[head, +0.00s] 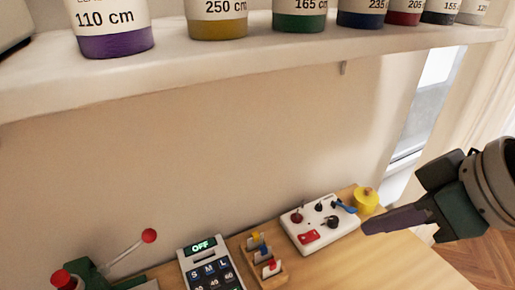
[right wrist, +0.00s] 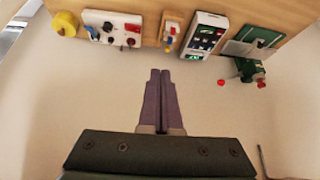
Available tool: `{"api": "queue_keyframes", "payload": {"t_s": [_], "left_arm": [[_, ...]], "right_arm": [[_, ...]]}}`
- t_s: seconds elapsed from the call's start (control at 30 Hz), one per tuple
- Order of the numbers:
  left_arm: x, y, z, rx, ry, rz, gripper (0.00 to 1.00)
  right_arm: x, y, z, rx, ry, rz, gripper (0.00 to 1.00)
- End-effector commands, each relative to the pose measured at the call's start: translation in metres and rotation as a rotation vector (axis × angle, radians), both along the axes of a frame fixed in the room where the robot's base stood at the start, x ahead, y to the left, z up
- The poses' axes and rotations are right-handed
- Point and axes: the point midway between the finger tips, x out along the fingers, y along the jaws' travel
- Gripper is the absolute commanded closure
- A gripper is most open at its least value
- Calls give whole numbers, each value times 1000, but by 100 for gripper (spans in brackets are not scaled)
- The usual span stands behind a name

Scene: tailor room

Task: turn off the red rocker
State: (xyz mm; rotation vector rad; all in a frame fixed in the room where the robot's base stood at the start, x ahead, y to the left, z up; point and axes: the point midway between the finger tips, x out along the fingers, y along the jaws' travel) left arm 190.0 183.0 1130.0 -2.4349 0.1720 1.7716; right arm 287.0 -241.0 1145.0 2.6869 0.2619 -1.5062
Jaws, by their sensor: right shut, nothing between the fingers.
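The red rocker (head: 309,237) is at the front left corner of a white switch panel (head: 326,236) on the wooden table. It also shows in the right wrist view (right wrist: 132,28), near the panel's right end. My right gripper (head: 368,226) is shut and empty, to the right of the panel in the head view and apart from the rocker. Its purple fingers are together in the right wrist view (right wrist: 160,73). I cannot tell the rocker's position. My left gripper is not in view.
A yellow pot (head: 366,201) stands just right of the panel. Left of it are a wooden rack (head: 270,277), a keypad device reading OFF (head: 206,262) and a green device with a red-ball lever (head: 127,249). A shelf of labelled spools (head: 330,48) hangs above.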

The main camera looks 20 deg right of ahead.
Motion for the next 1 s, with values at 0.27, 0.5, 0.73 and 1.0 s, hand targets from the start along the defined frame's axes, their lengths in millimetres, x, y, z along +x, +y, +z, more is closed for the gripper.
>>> {"api": "queue_keyframes", "payload": {"t_s": [0.27, 0.5, 0.73, 1.0], "left_arm": [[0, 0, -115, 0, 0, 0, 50], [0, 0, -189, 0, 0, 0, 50], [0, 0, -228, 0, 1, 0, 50], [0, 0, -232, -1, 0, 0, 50]], "right_arm": [[36, -28, -90, 48, -81, -38, 100], [64, -50, -137, 98, -154, -80, 100], [82, -64, -153, 135, -203, -109, 100], [86, -67, -151, 148, -217, -118, 100]]}}
